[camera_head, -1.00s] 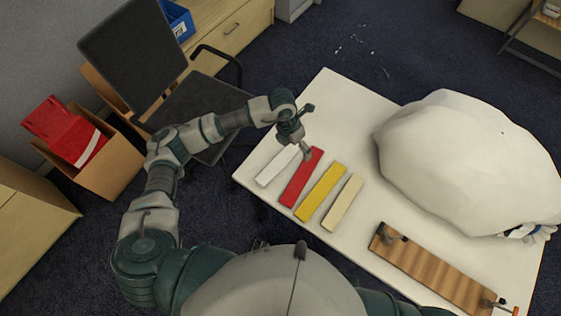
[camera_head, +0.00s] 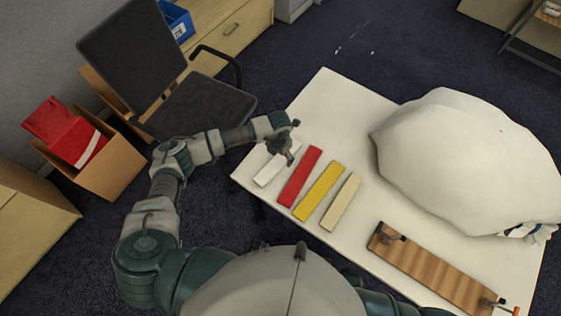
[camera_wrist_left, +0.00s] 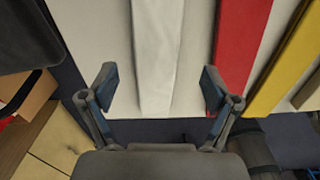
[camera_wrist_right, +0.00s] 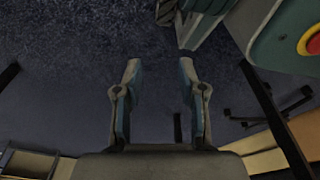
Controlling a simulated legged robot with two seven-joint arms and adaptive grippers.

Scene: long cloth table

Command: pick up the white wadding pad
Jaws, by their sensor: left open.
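The white wadding pad (camera_head: 271,168) is a flat white strip at the left end of a row on the table. In the left wrist view the white pad (camera_wrist_left: 157,50) runs up the middle. My left gripper (camera_head: 286,153) is over the far end of the pad in the head view. In the left wrist view the left gripper (camera_wrist_left: 158,88) is open and empty, its fingers on either side of the pad's line. Whether they touch it I cannot tell. My right gripper (camera_wrist_right: 156,75) is open and empty above the dark floor in its wrist view.
Beside the pad lie a red strip (camera_head: 300,177), a yellow strip (camera_head: 319,191) and a beige strip (camera_head: 341,202). A large white bulky bundle (camera_head: 465,160) covers the right of the table (camera_head: 325,100). A striped wooden board (camera_head: 435,268) lies at the front right. A chair (camera_head: 200,105) stands left.

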